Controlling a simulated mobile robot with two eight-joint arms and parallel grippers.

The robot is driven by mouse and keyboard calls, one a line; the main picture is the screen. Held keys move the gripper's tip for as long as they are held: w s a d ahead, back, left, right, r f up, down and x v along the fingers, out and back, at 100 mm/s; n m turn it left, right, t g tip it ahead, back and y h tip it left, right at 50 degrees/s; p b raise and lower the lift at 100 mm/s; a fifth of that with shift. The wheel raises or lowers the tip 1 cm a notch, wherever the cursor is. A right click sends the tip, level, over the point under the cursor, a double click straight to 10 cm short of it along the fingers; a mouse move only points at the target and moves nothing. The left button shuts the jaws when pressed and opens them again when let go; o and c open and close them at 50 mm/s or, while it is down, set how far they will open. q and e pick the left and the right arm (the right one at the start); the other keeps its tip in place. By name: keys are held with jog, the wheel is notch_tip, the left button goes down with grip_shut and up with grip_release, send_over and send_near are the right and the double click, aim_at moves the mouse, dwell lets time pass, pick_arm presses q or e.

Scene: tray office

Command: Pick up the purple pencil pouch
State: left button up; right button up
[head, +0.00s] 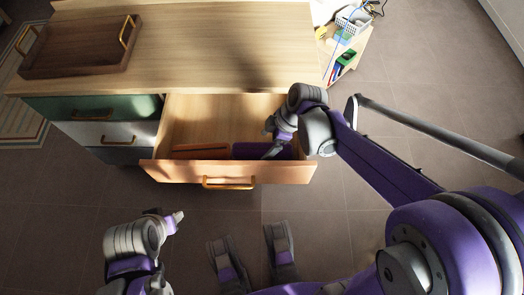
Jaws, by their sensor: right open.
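The purple pencil pouch (246,150) lies in the open drawer (215,108), against the inside of the drawer front, right of the middle. My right gripper (272,142) reaches down into the drawer at the pouch's right part and hides some of it. The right gripper is open; I cannot tell whether its fingers touch the pouch. My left gripper (176,219) is low in front of the dresser, outside the drawer and away from the pouch. Its finger gap does not show clearly.
A flat orange-brown thing (199,148) lies in the drawer left of the pouch. A wooden tray (75,62) with brass handles stands on the dresser top (215,50). A small shelf (352,60) with a white basket stands at right.

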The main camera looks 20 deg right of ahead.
aim_at(264, 148)
jog(key=x, duration=0.1)
jog(key=b+x, duration=0.1)
jog(key=x, duration=0.1)
jog(key=b+x, duration=0.1)
jog(key=x, duration=0.1)
jog(key=shift+d+f, duration=0.25)
jog(key=shift+d, duration=0.1)
jog(key=shift+r, duration=0.1)
jog(key=c, duration=1.5)
